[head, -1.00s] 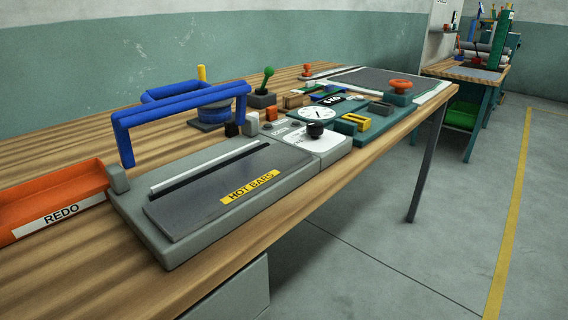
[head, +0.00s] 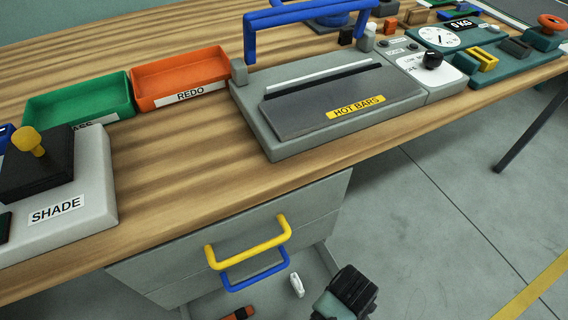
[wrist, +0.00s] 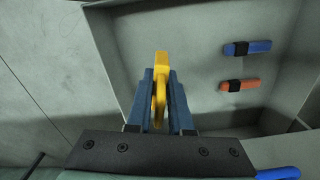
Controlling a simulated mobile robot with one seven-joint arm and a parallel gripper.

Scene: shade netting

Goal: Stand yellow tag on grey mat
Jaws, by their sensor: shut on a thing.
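In the wrist view, my gripper (wrist: 160,112) is shut on the yellow tag (wrist: 160,75), which stands up between the two blue-grey fingers and sticks out past their tips. In the head view, my dark gripper (head: 345,297) is low at the bottom edge, below the bench front and right of the drawer handles. The tag cannot be made out there. A dark grey flat surface (head: 532,8) is cut by the top right edge. I cannot tell whether it is the grey mat.
Below the bench are a yellow handle (head: 250,245) and a blue handle (head: 255,272). The wrist view shows a grey compartment with a blue piece (wrist: 247,48) and an orange piece (wrist: 240,85). The HOT BARS sealer (head: 340,100) and REDO tray (head: 180,78) stand on the bench.

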